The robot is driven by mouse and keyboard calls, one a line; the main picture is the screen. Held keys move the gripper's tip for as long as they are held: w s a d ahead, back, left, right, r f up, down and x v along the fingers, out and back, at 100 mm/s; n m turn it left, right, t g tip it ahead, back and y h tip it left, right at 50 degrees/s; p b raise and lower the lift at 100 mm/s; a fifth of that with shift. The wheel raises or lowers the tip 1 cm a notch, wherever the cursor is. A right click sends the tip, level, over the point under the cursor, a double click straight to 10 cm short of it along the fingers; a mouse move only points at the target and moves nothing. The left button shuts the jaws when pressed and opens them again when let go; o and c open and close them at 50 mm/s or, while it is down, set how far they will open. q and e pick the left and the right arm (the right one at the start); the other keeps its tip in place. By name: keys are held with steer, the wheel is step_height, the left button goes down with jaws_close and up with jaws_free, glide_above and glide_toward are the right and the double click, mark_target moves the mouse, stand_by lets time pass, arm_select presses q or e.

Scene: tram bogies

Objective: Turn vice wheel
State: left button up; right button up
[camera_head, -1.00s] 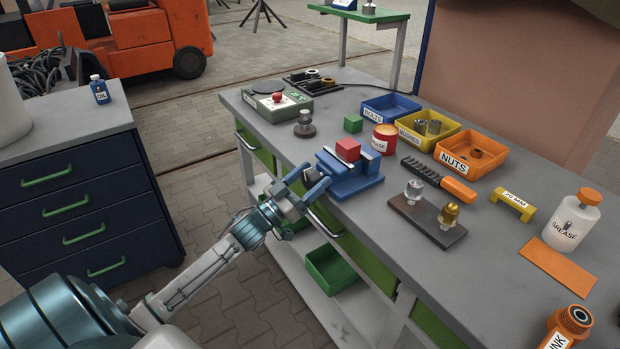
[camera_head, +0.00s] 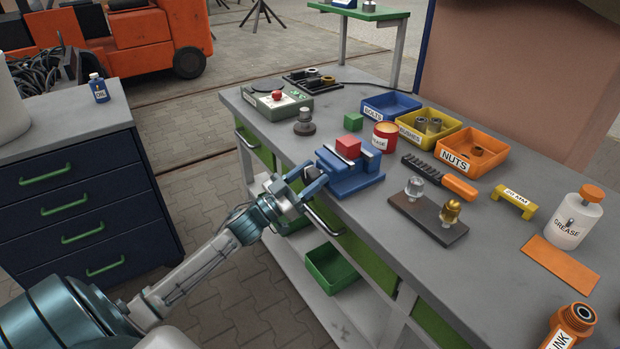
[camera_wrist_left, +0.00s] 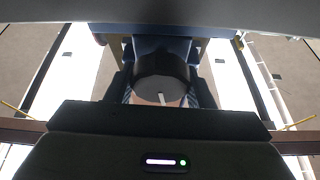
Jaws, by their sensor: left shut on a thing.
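The blue vice (camera_head: 352,178) stands at the near edge of the grey workbench, with a red block (camera_head: 348,146) between its jaws. My left gripper (camera_head: 304,183) is at the vice's front side and shut on the vice wheel. In the left wrist view the wheel (camera_wrist_left: 160,88) is a dark round knob with a pale face and a small white mark, between the two fingers. The blue vice body (camera_wrist_left: 160,47) shows behind it. In the head view the gripper hides most of the wheel. My right gripper is in neither view.
The workbench (camera_head: 395,258) holds a green block (camera_head: 353,122), a red tin (camera_head: 384,136), blue, yellow and orange bins (camera_head: 470,154), and a brown stand (camera_head: 428,220). A green tray (camera_head: 331,268) sits on the shelf below. A dark drawer cabinet (camera_head: 85,190) stands left.

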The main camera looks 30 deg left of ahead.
arm_select(q)
steer(key=m+h, duration=0.1)
steer(key=m, duration=0.1)
steer(key=shift+f+m, duration=0.1)
steer(key=shift+m, duration=0.2)
steer(key=m+g+h, duration=0.1)
steer(key=m, duration=0.1)
steer(key=m+g, duration=0.1)
steer(key=m, duration=0.1)
steer(key=shift+h+b, duration=0.3)
steer(key=shift+h, duration=0.1)
steer(key=m+g, duration=0.1)
steer(key=m, duration=0.1)
steer(key=m+g+h, duration=0.1)
steer(key=m, duration=0.2)
steer(key=shift+d+m, duration=0.1)
steer(key=shift+m, duration=0.2)
steer(key=shift+s+m+g+h, duration=0.1)
steer(key=shift+m+g+h, duration=0.25)
steer(key=shift+m, duration=0.25)
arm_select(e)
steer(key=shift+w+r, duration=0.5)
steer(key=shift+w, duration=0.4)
